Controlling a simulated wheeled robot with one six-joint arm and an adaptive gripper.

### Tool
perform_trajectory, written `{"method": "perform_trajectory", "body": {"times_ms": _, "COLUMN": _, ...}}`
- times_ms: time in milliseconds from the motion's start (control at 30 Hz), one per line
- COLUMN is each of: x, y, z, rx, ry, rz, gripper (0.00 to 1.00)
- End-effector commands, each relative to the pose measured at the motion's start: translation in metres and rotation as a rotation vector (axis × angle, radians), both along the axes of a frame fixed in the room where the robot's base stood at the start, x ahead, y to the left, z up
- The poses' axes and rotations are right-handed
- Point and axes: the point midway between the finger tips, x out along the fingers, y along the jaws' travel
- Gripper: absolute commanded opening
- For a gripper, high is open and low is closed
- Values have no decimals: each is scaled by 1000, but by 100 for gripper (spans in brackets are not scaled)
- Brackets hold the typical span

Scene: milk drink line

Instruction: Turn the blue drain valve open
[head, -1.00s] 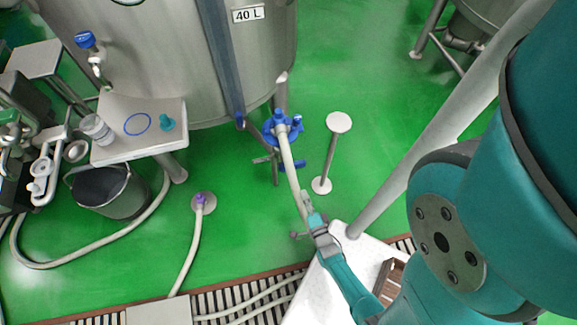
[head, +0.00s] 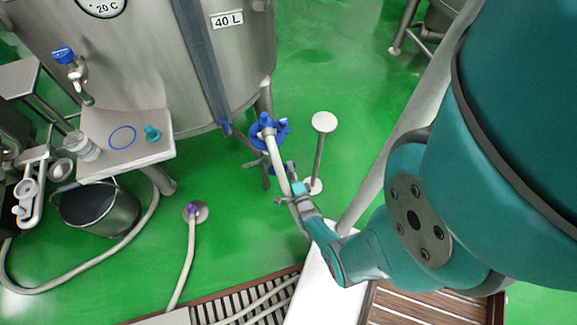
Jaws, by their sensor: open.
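A blue valve fitting (head: 266,131) sits under the tank's outlet, with a pale hose (head: 276,158) running down from it. A small blue handle (head: 273,170) shows just below the fitting, partly hidden behind the hose. I cannot tell the valve's exact position. My gripper (head: 286,184) is open. Its fingers are close to the hose and just below the blue handle in the picture. I cannot tell whether they touch either one.
The steel tank (head: 150,65) fills the upper left. A post with a round white top (head: 324,122) stands right of the valve. A small table (head: 150,124), a bucket (head: 98,210) and a purple floor fitting (head: 194,211) are left. Green floor lies open between.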

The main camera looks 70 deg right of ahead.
Motion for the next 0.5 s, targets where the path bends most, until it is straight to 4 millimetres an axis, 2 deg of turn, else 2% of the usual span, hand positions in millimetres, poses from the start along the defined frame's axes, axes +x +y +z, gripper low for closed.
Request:
{"method": "perform_trajectory", "body": {"times_ms": 200, "x": 12, "y": -14, "z": 0, "rx": 0, "ry": 0, "rz": 0, "gripper": 65}}
{"method": "perform_trajectory", "body": {"times_ms": 500, "x": 14, "y": -16, "z": -1, "rx": 1, "ry": 2, "rz": 0, "gripper": 65}}
